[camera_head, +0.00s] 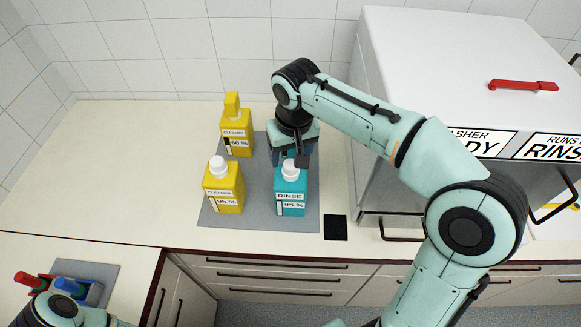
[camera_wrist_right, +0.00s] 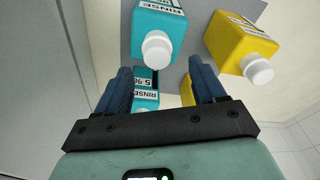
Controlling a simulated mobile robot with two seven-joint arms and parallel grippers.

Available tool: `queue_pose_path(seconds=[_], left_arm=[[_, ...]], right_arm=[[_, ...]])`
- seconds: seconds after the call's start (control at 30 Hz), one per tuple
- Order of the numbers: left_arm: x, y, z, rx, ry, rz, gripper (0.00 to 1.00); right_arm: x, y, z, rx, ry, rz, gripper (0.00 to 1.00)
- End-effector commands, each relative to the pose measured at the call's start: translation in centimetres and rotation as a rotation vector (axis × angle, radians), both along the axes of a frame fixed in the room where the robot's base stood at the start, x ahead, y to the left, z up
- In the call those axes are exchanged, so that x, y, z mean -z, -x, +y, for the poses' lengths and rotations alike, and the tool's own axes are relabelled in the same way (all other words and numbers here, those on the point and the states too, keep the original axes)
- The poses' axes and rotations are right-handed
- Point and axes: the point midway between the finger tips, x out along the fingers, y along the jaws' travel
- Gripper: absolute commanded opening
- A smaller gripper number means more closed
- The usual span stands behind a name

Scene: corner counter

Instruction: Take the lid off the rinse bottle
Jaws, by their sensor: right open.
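The front rinse bottle (camera_head: 290,187) is teal with a white lid (camera_head: 289,170) and a label reading RINSE 95 %. It stands upright on a grey mat (camera_head: 260,220). My right gripper (camera_head: 291,154) is open and empty, just behind and above this bottle. In the right wrist view this bottle (camera_wrist_right: 159,22) and its white lid (camera_wrist_right: 157,48) lie beyond the open fingertips (camera_wrist_right: 160,70), apart from them. A second teal bottle marked RINSE (camera_wrist_right: 146,97) shows between the fingers, its lid hidden by the gripper.
Two yellow cleaner bottles stand on the mat, one at front left (camera_head: 223,195) with a white lid, one behind (camera_head: 235,132) with a yellow top. A grey washer (camera_head: 430,60) bounds the right side. Red and blue items (camera_head: 75,287) lie at lower left.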

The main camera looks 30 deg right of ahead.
Motion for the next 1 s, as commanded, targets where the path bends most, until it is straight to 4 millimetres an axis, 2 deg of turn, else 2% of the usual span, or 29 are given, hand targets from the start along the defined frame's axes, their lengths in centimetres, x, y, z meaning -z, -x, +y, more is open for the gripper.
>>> queue_pose_path(seconds=[0.1,0.27,0.57,0.6,0.77,1.0], left_arm=[[0.2,0.1,0.0,0.0,0.0,0.001,0.43],[0.4,0.3,0.0,0.0,0.0,0.003,0.43],[0.4,0.3,0.0,0.0,0.0,0.003,0.43],[0.4,0.3,0.0,0.0,0.0,0.003,0.43],[0.4,0.3,0.0,0.0,0.0,0.003,0.43],[0.4,0.3,0.0,0.0,0.0,0.003,0.43]], right_arm=[[2.0,-0.2,-0.4,0.001,0.001,0.007,0.69],[4.1,-0.5,-0.5,0.0,0.0,0.006,0.69],[4.6,-0.7,-0.5,0.001,0.0,0.001,0.69],[4.6,-0.7,-0.5,0.0,0.0,0.001,0.63],[4.5,-0.7,-0.5,0.0,0.0,0.001,0.11],[4.5,-0.7,-0.5,0.0,0.0,0.001,0.09]])
